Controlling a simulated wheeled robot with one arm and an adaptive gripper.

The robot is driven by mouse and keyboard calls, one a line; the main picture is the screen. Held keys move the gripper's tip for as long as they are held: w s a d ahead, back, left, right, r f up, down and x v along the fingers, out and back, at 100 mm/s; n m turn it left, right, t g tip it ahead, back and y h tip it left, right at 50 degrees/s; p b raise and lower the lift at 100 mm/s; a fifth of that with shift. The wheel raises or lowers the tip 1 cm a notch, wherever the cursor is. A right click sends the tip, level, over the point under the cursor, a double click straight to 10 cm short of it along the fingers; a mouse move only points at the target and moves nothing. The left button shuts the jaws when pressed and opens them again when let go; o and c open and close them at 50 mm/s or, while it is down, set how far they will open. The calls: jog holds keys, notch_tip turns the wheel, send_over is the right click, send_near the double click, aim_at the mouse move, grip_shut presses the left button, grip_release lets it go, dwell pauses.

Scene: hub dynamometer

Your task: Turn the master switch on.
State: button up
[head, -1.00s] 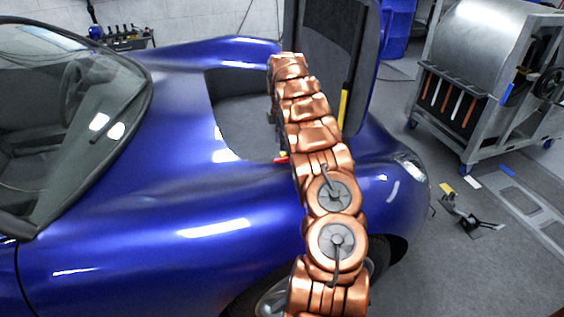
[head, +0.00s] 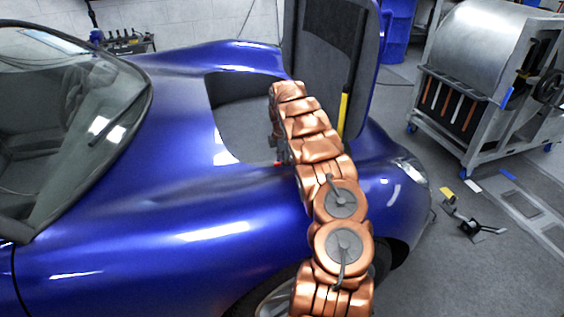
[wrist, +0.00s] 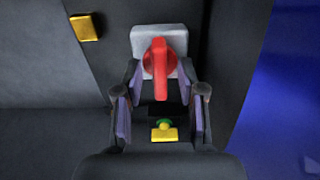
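The master switch shows in the wrist view as a red handle (wrist: 159,72) on a light grey plate (wrist: 148,40). The handle's long bar points down in that picture, towards my palm. My gripper (wrist: 160,78) is open, with one finger on each side of the red handle. Gaps show between the fingers and the handle; I cannot tell the exact depth between them. In the head view my gripper (head: 281,149) is a dark shape at the edge of the car's open bay, mostly hidden by my arm.
The blue car (head: 180,200) has an open bay with a raised dark lid (head: 325,60). A yellow block (wrist: 86,27) sits at upper left in the wrist view. A small yellow and green piece (wrist: 163,132) shows between the fingers. A metal cart (head: 480,90) stands at right.

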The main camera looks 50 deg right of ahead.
jog(key=shift+c, duration=0.3)
grip_shut()
